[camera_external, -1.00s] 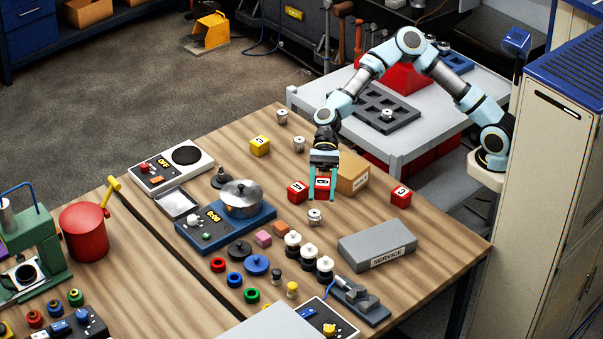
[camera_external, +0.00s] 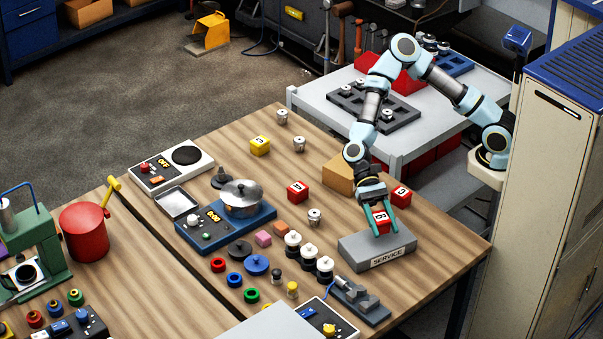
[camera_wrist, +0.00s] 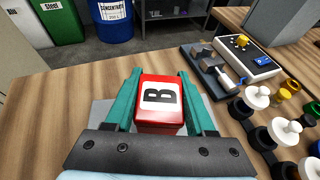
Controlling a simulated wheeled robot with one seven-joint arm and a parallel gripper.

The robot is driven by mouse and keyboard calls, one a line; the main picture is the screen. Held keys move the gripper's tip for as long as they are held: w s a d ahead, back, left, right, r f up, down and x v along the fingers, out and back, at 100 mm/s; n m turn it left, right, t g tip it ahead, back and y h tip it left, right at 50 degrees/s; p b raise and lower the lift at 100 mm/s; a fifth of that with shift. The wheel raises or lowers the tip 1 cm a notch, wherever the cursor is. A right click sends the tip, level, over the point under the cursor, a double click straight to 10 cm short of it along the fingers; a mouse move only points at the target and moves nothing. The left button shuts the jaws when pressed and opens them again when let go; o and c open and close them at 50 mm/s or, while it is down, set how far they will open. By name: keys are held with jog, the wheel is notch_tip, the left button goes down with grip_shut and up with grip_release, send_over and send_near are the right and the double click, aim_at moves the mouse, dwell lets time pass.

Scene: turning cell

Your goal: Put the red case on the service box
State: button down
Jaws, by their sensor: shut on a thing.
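The red case (camera_external: 382,222), a small red block with a white label marked B, is between the fingers of my gripper (camera_external: 380,218). My gripper is shut on it. In the wrist view the case (camera_wrist: 159,103) sits upright between the teal fingers (camera_wrist: 160,100). The service box (camera_external: 360,254), a low grey box with a SERVICE label on its front, lies directly below the case. Whether the case touches the box top or hangs just above it, I cannot tell. In the wrist view a strip of the grey box (camera_wrist: 100,112) shows beside the left finger.
Another red block (camera_external: 400,195) stands close behind my gripper, and a cardboard box (camera_external: 339,177) is behind to the left. A red block (camera_external: 297,191) lies further left. A grey vise-like fixture (camera_external: 360,300) stands in front of the service box.

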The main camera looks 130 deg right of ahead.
aim_at(382, 234)
jog(key=shift+f, duration=1.9)
jog(key=shift+f, duration=0.1)
jog(key=shift+c, duration=1.2)
grip_release()
jog(key=b+v, duration=0.2)
jog(key=v, duration=1)
jog(key=shift+s, duration=0.1)
